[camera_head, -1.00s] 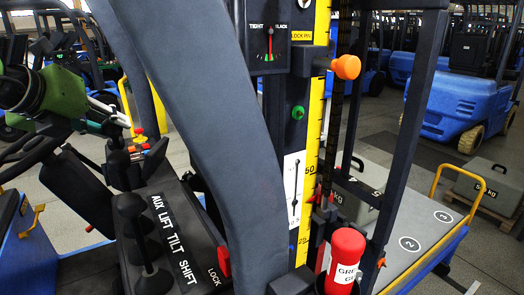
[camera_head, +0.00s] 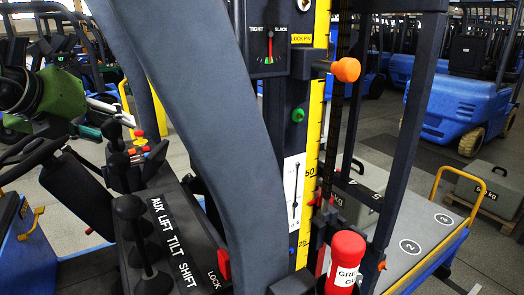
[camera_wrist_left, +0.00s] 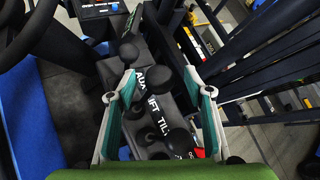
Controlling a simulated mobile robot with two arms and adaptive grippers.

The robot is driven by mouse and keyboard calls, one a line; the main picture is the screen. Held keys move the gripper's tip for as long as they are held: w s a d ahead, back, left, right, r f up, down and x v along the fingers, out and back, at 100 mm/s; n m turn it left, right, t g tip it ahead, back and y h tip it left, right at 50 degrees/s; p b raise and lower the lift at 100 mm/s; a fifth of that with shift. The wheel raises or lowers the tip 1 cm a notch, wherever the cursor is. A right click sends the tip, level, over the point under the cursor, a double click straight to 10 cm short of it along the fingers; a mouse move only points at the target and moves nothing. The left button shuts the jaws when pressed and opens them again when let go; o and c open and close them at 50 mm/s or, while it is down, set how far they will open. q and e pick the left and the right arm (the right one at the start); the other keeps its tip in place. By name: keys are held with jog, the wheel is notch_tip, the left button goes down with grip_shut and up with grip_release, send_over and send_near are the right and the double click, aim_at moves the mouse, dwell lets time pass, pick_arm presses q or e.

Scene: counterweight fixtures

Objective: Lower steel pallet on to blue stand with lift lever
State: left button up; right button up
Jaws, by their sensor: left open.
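The lever console (camera_head: 175,235) has a row of black-knobbed levers labelled AUX, LIFT, TILT and SHIFT. The labels also show on the console in the left wrist view (camera_wrist_left: 152,105). My left gripper (camera_head: 112,112) is above the console's far end. In the wrist view my left gripper (camera_wrist_left: 163,92) is open, its fingers apart, with a black lever knob (camera_wrist_left: 167,77) between them; I cannot tell contact. I cannot make out the steel pallet or blue stand for certain. My right gripper is not in view.
A mast with a yellow scale (camera_head: 318,130) and orange knob (camera_head: 346,70) stands right of the console. A red cylinder (camera_head: 346,262) is at its foot. A grey-topped platform (camera_head: 435,215) marked 1 and 2 lies right. A grey curved shape hides the middle.

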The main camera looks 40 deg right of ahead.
pick_arm(q)
jog(key=b+v, duration=0.2)
jog(key=v, duration=0.8)
jog(key=shift+b, duration=0.4)
jog(key=shift+w+d+f, duration=0.1)
